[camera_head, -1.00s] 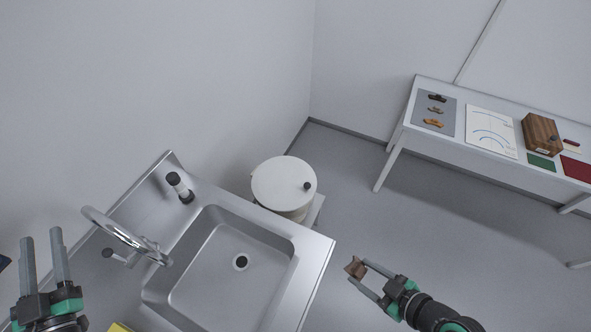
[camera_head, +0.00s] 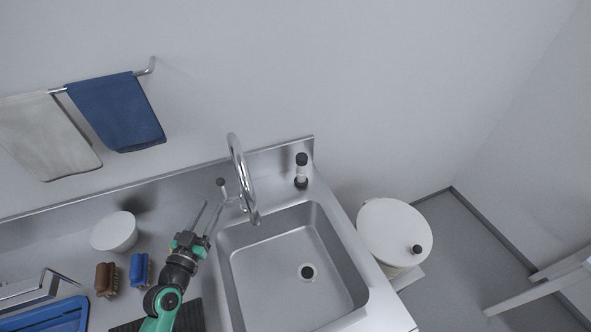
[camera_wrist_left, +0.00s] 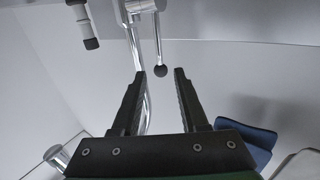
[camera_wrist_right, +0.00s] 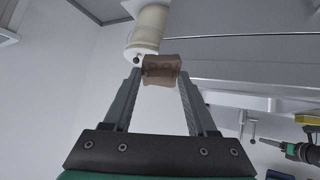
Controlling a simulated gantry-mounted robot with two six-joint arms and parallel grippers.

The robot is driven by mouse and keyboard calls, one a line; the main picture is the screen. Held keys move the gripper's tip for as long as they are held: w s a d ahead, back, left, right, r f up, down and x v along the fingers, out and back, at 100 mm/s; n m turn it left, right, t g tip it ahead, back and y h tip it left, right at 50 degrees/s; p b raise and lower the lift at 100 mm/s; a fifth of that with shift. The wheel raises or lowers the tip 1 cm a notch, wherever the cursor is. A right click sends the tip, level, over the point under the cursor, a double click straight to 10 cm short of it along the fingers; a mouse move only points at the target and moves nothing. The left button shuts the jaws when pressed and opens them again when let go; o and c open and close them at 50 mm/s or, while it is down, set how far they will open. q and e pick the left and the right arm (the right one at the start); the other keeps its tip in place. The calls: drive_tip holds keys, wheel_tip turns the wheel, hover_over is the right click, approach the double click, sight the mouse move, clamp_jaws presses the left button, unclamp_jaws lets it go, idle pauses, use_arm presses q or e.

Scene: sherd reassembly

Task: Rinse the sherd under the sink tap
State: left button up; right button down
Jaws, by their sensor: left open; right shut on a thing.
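The steel sink basin (camera_head: 325,290) has a dark drain near its middle. The curved chrome tap (camera_head: 240,170) stands at the basin's back left, with a dark-knobbed lever (camera_head: 221,184) at its left. My left gripper (camera_head: 211,205) is open and empty just left of the tap. In the left wrist view the lever's dark knob (camera_wrist_left: 160,71) lies just beyond and between its fingers. My right gripper (camera_wrist_right: 158,85) is out of the head view. In the right wrist view it is shut on the brown sherd (camera_wrist_right: 161,69), held at its fingertips.
A black-and-white bottle-like item (camera_head: 301,170) stands behind the basin. A white lidded drum (camera_head: 394,232) stands right.

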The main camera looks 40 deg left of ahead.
sight(225, 193)
use_arm(q)
drive_tip(key=x, duration=1.2)
clamp_jaws()
idle(1.0)
